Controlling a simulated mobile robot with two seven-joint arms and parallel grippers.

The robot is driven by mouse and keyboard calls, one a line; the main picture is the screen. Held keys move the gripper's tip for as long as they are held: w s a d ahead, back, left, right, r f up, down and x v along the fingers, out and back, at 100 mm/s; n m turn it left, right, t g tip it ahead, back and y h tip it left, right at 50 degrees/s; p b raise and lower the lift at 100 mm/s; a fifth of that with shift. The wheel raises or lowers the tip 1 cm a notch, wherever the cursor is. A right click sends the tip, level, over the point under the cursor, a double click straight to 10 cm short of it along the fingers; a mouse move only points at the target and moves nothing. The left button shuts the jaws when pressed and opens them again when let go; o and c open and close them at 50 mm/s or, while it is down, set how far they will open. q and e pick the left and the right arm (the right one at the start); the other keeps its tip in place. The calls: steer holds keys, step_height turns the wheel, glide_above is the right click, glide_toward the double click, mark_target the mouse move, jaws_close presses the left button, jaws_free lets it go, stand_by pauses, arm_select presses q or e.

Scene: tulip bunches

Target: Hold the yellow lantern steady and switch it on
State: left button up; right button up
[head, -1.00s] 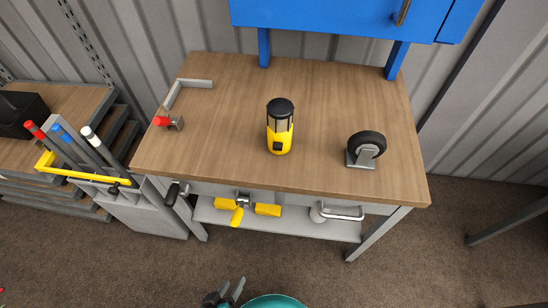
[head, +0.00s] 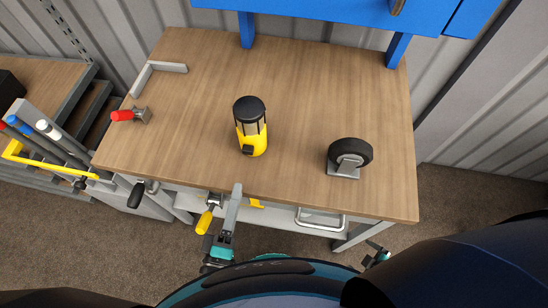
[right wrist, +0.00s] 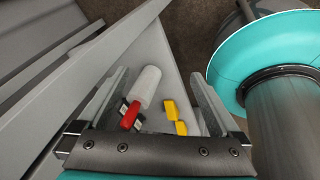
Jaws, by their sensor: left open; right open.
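The yellow lantern (head: 252,142) stands upright on the wooden workbench (head: 290,90), left of its middle. It has a black cap, a clear middle and a small black switch low on its front. My left gripper (head: 224,222) is open and empty at the bench's front edge, in front of the lantern and apart from it. My right gripper (head: 378,254) is open, lower right beyond the front edge, partly hidden by my own arm. In the right wrist view its open fingers (right wrist: 162,88) have nothing held between them; the lantern is not in that view.
A black caster wheel (head: 350,154) stands right of the lantern. A red-handled clamp (head: 124,115) and a grey angle bracket (head: 160,68) are at the left. A vise with yellow parts (head: 206,220) hangs at the front. The wood around the lantern is clear.

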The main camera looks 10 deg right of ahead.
step_height(320, 180, up, 10)
steer(key=a+n+y, duration=0.2)
steer(key=n+y, duration=0.4)
steer(key=n, duration=0.5)
steer(key=w+a+r+m+t+y, duration=0.35)
steer(key=a+r, duration=0.65)
steer(key=a, duration=0.5)
steer(key=m+t+h, duration=0.4)
steer(key=m+t, duration=0.5)
steer(key=m, duration=0.4)
glide_toward(243, 104)
step_height(243, 104, down, 2)
steer(key=s+d, duration=0.2)
steer(key=s, duration=0.1)
steer(key=shift+n+g+y, duration=0.25)
steer(key=x, duration=1.5)
steer(key=shift+w, duration=0.15)
steer(key=c, duration=1.5)
